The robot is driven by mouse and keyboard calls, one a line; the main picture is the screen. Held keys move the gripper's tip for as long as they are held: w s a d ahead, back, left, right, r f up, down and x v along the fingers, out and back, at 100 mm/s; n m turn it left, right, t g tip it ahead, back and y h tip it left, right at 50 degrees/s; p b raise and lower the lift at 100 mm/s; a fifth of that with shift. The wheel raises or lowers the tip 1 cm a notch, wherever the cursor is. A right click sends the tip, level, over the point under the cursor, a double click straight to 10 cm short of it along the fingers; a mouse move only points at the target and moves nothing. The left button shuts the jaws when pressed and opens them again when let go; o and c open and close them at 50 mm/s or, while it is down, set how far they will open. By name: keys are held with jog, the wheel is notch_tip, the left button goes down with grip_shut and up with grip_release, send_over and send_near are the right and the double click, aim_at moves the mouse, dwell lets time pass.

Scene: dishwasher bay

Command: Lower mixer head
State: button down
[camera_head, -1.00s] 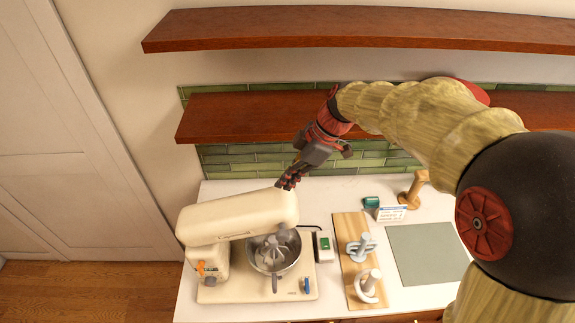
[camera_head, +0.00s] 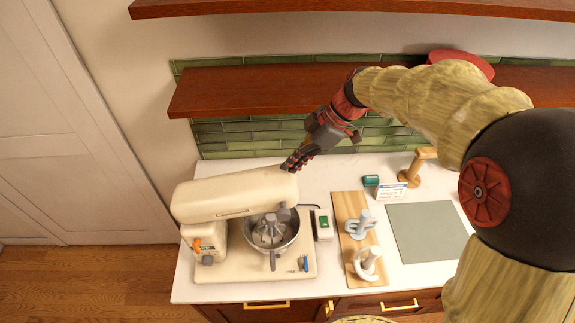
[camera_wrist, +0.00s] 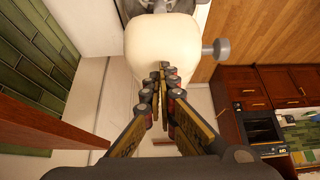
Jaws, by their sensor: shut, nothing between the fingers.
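The cream stand mixer stands at the left of the counter in the head view. Its head (camera_head: 232,196) slants, with the right end higher than the left, above the steel bowl (camera_head: 291,238). The beater (camera_head: 268,233) shows inside the bowl. My gripper (camera_head: 287,167) is at the far side of the head's right end, with its fingers pointing down-left. In the wrist view, the closed fingertips (camera_wrist: 165,72) overlap the rounded end of the mixer head (camera_wrist: 158,45). I cannot tell whether they touch it. An orange-tipped lever (camera_head: 197,243) shows on the mixer's left side.
A wooden board (camera_head: 349,240) with pale attachments lies right of the mixer, beside a small white box with a green face (camera_head: 322,224). A grey mat (camera_head: 427,232) lies farther right. A wooden shelf (camera_head: 240,90) hangs behind my gripper.

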aim_at(299, 184)
jog(key=shift+y, duration=0.6)
jog(key=f+b, duration=0.1)
jog(key=d+f+b, duration=0.1)
jog(key=b, duration=0.1)
jog(key=d+f+b, duration=0.1)
jog(key=f+b, duration=0.2)
jog(key=d+f+b, duration=0.1)
jog(key=b, duration=0.1)
jog(key=f+b, duration=0.1)
jog(key=shift+s+d+f+b, duration=0.1)
jog(key=shift+d+f+b, duration=0.1)
jog(key=shift+d+b, duration=0.1)
